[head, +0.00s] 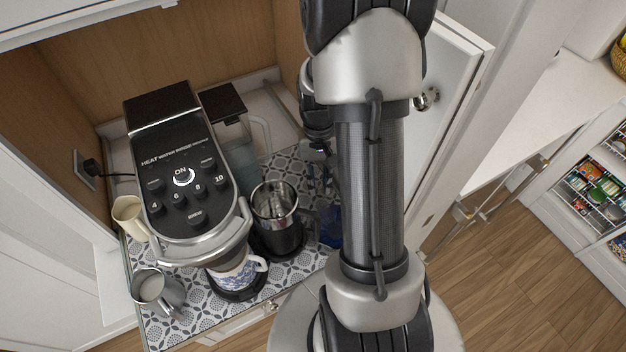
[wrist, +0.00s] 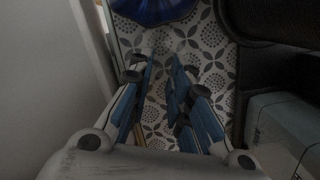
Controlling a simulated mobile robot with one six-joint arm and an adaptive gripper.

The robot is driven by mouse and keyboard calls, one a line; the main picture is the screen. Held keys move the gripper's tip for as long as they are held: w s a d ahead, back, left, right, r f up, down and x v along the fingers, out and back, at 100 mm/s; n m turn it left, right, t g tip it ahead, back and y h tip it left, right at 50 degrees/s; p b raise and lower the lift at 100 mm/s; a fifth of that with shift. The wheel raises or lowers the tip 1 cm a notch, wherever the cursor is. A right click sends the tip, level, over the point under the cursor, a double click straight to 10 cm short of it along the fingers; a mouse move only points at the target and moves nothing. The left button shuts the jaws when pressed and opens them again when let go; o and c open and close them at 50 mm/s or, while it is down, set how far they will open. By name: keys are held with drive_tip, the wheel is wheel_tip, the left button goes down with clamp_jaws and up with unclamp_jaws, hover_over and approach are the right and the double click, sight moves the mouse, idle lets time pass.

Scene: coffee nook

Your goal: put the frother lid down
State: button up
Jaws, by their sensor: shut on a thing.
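My gripper (wrist: 162,78) shows in the wrist view as two blue-padded fingers over the patterned mat, a narrow gap between their tips. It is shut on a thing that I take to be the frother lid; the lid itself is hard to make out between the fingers. In the head view my arm mostly hides the gripper, right of the frother. The frother (head: 275,208) is a metal jug on a black base, open at the top with no lid on it.
The patterned mat (head: 298,272) covers the counter. A coffee machine (head: 182,165) stands left of the frother, a blue-patterned cup (head: 235,275) under it. A cream mug (head: 130,215) and a grey mug (head: 150,288) stand further left. A blue fluted piece (wrist: 155,10) lies beyond my fingertips. An open cabinet door (head: 455,110) borders the right.

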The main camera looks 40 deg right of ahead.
drive_tip(key=shift+f+b, duration=0.4)
drive_tip(key=shift+f, duration=0.55)
drive_tip(key=shift+s+a+r, duration=0.1)
drive_tip(key=shift+s+a, duration=0.05)
drive_tip(key=shift+s, duration=0.05)
drive_tip(key=shift+f, duration=0.2)
drive_tip(key=o, duration=0.8)
drive_tip(key=shift+w+r, duration=0.1)
drive_tip(key=r+p, duration=0.1)
drive_tip(key=r, duration=0.3)
drive_tip(key=w+r+p, duration=0.1)
drive_tip(key=r, duration=0.3)
drive_tip(key=d+r+p, duration=0.1)
drive_tip(key=r, duration=0.3)
drive_tip(key=shift+w, duration=0.25)
drive_tip(key=shift+d, duration=0.1)
